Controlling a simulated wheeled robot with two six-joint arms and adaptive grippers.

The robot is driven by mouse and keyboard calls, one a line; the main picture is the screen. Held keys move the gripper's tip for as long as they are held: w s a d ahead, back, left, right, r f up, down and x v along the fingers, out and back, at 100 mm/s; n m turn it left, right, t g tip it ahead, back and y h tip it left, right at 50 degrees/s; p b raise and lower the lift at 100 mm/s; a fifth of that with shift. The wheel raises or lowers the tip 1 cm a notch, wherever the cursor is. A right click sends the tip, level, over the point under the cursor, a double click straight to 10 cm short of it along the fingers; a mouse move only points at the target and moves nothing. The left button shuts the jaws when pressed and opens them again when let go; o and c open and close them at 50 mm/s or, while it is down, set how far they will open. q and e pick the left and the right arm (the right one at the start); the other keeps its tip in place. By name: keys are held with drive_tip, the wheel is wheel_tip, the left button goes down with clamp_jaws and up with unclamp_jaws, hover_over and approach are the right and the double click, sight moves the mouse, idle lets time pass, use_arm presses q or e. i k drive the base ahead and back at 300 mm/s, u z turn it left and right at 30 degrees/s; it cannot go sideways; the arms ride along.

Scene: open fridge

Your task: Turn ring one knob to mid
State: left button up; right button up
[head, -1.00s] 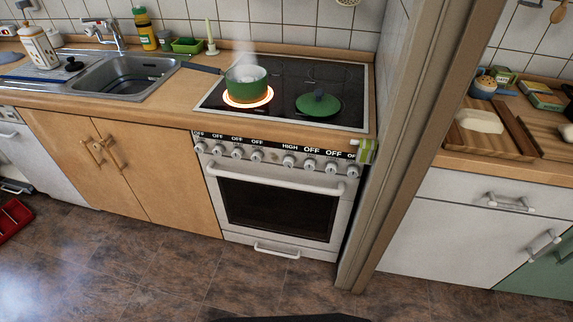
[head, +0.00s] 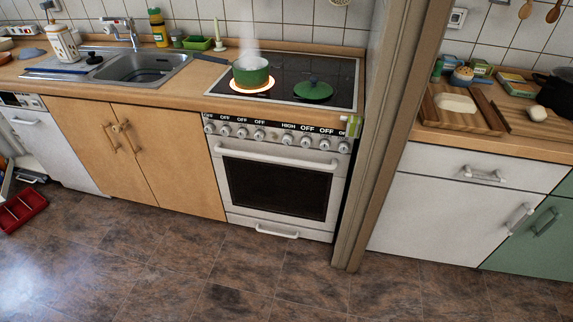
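The stove (head: 277,180) stands in the middle of the head view, with a row of round knobs along its front panel. One knob (head: 287,141) sits under a label reading HIGH; the other readable labels say OFF. A green pot (head: 251,78) with steam above it stands on a glowing ring (head: 252,87) at the left of the cooktop. A green lid (head: 313,90) lies on the cooktop to the right of the pot. I cannot tell which knob is ring one. Neither of my grippers is in view.
A sink (head: 145,68) and wooden cabinet doors (head: 165,155) are left of the stove. A tall wooden post (head: 385,140) stands right of it, before a counter with trays. A red tray (head: 24,210) lies on the floor at left. The floor before the stove is clear.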

sight(288, 138)
drive_tip(key=z, duration=0.1)
drive_tip(key=k, duration=0.55)
drive_tip(key=u, duration=1.45)
drive_tip(key=i, duration=1.65)
drive_tip(key=z, duration=0.45)
